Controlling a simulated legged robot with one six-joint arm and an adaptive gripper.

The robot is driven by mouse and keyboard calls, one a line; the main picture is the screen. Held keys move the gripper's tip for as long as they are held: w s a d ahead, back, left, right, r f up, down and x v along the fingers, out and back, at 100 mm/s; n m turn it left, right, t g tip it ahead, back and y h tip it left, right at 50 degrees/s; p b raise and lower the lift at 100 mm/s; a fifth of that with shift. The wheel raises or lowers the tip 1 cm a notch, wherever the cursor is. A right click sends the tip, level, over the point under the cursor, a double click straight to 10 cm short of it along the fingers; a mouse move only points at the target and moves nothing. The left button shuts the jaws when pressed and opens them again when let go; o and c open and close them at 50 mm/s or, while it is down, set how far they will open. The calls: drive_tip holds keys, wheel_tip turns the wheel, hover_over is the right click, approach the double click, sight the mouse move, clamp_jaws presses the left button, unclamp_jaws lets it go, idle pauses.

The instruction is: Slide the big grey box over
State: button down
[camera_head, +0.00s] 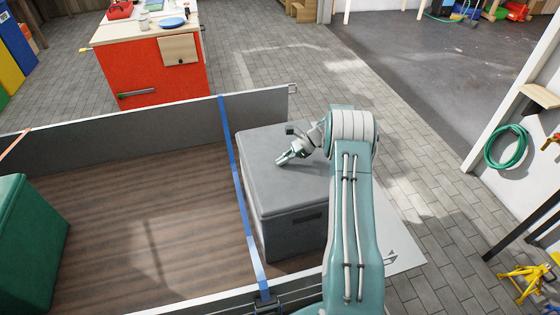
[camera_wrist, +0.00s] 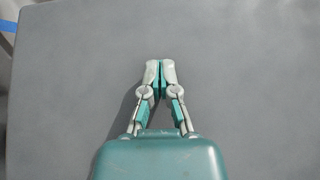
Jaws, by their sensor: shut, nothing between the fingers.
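The big grey box (camera_head: 287,215) stands at the right end of a wood-floored bed with low grey walls, right of a blue strap. Its lid is shut. My gripper (camera_head: 281,161) is over the lid, its fingers shut and empty, in the head view. In the wrist view the closed fingertips (camera_wrist: 160,64) are over the flat grey lid (camera_wrist: 240,70), which fills most of the picture. I cannot tell whether the fingertips touch the lid. My arm hides the box's right part in the head view.
The blue strap (camera_head: 240,190) runs across the bed along the box's left side. A green box (camera_head: 30,235) stands at the far left. The bed floor (camera_head: 150,215) between them is clear. The grey side wall (camera_head: 150,124) runs behind. A red cabinet (camera_head: 155,72) stands beyond.

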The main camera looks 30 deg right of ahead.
sight(316, 157)
drive_tip(key=shift+s+d+r, duration=0.1)
drive_tip(key=shift+d+r, duration=0.1)
drive_tip(key=shift+r, duration=0.05)
drive_tip(key=shift+s, duration=0.1)
drive_tip(key=d, duration=0.4)
drive_tip(key=s+d, duration=0.1)
drive_tip(key=d, duration=0.3)
drive_tip(key=s+d, duration=0.1)
drive_tip(key=d, duration=0.3)
drive_tip(key=shift+a, duration=0.1)
drive_tip(key=shift+r, duration=0.15)
